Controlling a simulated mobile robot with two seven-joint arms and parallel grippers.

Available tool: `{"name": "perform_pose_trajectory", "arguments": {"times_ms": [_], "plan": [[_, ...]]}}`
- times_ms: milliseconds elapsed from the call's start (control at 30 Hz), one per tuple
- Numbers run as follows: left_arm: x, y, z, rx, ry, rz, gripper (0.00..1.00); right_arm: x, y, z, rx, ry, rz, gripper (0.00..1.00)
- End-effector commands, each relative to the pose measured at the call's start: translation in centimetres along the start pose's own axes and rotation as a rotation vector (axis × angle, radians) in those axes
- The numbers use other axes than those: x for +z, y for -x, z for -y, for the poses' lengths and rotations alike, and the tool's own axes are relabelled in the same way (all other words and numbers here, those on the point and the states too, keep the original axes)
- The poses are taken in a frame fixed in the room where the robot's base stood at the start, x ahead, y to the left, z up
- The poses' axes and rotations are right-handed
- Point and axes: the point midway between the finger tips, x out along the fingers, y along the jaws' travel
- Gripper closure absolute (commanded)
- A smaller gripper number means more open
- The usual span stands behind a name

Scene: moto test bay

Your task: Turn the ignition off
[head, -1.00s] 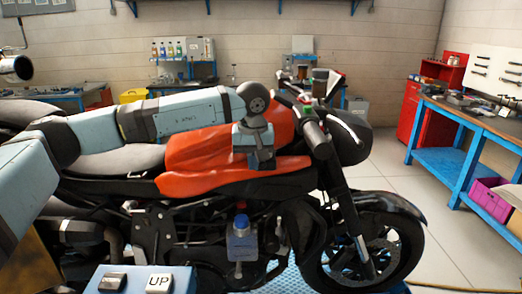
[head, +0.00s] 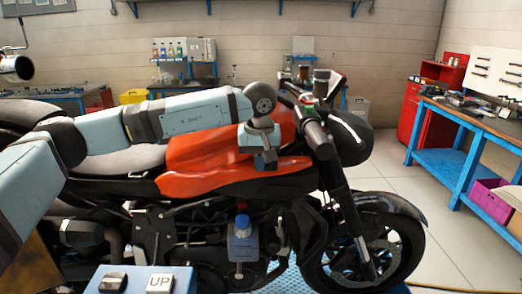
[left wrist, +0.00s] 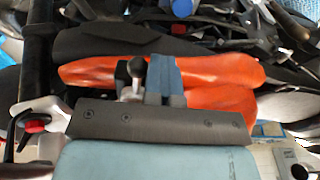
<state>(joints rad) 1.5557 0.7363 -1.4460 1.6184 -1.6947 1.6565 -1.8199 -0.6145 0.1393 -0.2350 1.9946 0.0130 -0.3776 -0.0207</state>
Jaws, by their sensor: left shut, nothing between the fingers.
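The motorcycle (head: 215,150) with its orange tank stands side-on, its front wheel to the right. The handlebar area (head: 312,125) is at the right end of the tank, with a small red part (head: 307,101) on it. I cannot make out the ignition or a key. My left gripper (head: 265,165) is shut and empty, pointing down in front of the orange tank, left of the handlebar. In the left wrist view, the orange bodywork (left wrist: 215,75) lies behind the gripper, and a red control (left wrist: 36,125) shows at the left. My right gripper is out of view.
A blue control box (head: 188,285) with an UP button stands at the bottom front. A blue-capped bottle (head: 243,240) is on the bike's near side. A blue workbench (head: 455,160) and red cabinet stand at the right. The floor between them and the bike is clear.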

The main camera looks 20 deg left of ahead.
Motion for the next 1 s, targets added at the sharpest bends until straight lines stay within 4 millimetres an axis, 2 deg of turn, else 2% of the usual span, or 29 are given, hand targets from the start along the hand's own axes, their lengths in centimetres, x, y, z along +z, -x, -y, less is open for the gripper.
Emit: {"name": "perform_pose_trajectory", "arguments": {"times_ms": [267, 733, 1000], "plan": [[0.1, 0.0, -0.1, 0.002, -0.006, 0.002, 1.0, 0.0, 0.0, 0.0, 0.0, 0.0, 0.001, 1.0], [-0.4, 1.0, 1.0, 0.001, -0.003, 0.001, 1.0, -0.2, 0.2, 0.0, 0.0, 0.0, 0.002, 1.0], [-0.7, 3.3, 1.0, 0.002, -0.002, 0.001, 1.0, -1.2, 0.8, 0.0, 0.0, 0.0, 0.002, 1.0]]}}
